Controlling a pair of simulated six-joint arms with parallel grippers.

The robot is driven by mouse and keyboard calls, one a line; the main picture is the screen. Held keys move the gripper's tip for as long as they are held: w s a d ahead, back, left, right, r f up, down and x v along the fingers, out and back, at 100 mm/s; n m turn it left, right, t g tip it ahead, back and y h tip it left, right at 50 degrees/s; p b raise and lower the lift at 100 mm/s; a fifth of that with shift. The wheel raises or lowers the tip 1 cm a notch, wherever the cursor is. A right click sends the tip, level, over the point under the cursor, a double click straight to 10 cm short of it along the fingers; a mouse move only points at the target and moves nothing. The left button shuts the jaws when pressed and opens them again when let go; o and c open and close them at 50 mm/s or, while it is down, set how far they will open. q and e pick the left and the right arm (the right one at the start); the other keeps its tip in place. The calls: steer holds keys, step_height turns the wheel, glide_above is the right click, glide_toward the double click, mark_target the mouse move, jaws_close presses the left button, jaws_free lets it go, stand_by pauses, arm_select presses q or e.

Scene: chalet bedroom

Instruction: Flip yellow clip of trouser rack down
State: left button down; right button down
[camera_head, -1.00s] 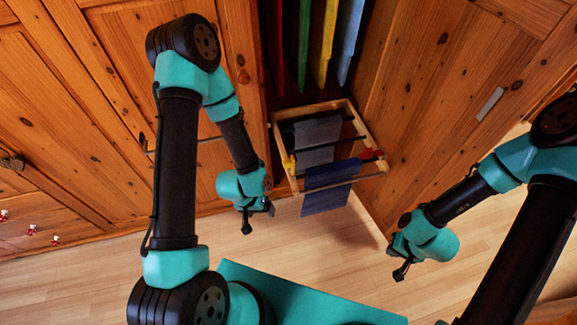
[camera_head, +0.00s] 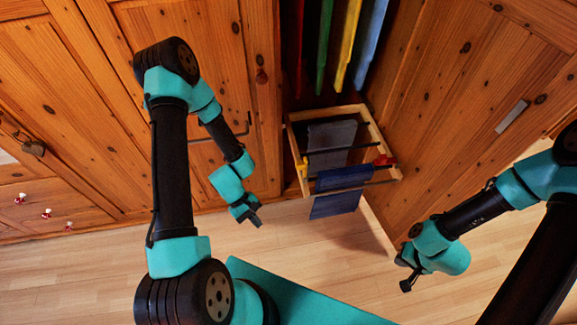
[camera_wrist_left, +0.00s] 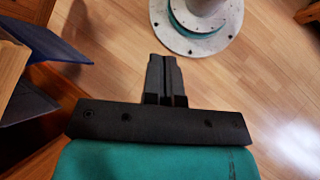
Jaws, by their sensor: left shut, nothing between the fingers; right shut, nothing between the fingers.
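The trouser rack (camera_head: 380,120) is a wooden frame with dark rods, pulled out at the bottom of the open wardrobe. The yellow clip (camera_head: 303,167) sits on its left side near the front and looks small; whether it stands up or lies down is hard to tell. A red clip (camera_head: 384,160) is on the right side. Grey trousers (camera_head: 331,134) and blue trousers (camera_head: 336,204) hang over the rods. My left gripper (camera_head: 254,219) is shut and empty, left of and in front of the rack, apart from it; it also shows in the left wrist view (camera_wrist_left: 166,75). My right gripper (camera_head: 406,286) is shut and empty at the right, in front of the rack.
Red, green, yellow and blue garments (camera_head: 349,45) hang above the rack. Wooden wardrobe doors (camera_head: 455,75) stand open at both sides. The wooden floor (camera_head: 310,245) in front of the rack is clear. Blue cloth (camera_wrist_left: 50,45) shows at the left wrist view's upper left.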

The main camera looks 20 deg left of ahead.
arm_select(q)
steer(key=w+a+r+n+t+h, duration=0.3)
steer(key=w+a+n+t, duration=0.1)
steer(key=w+n+t, duration=0.2)
steer(key=w+a+r+n+t+h, duration=0.3)
steer(key=w+a+n+t, duration=0.1)
steer(key=w+n+t, duration=0.2)
steer(key=shift+w+a+r+n+t+h, duration=0.25)
steer(key=shift+w+n+t+h, duration=0.15)
steer(key=shift+w, duration=0.2)
steer(key=shift+d, duration=0.15)
glide_toward(302, 168)
steer(key=w+d, duration=0.4)
steer(key=shift+w+a, duration=0.15)
steer(key=shift+w, duration=0.05)
steer(key=shift+r, duration=0.1)
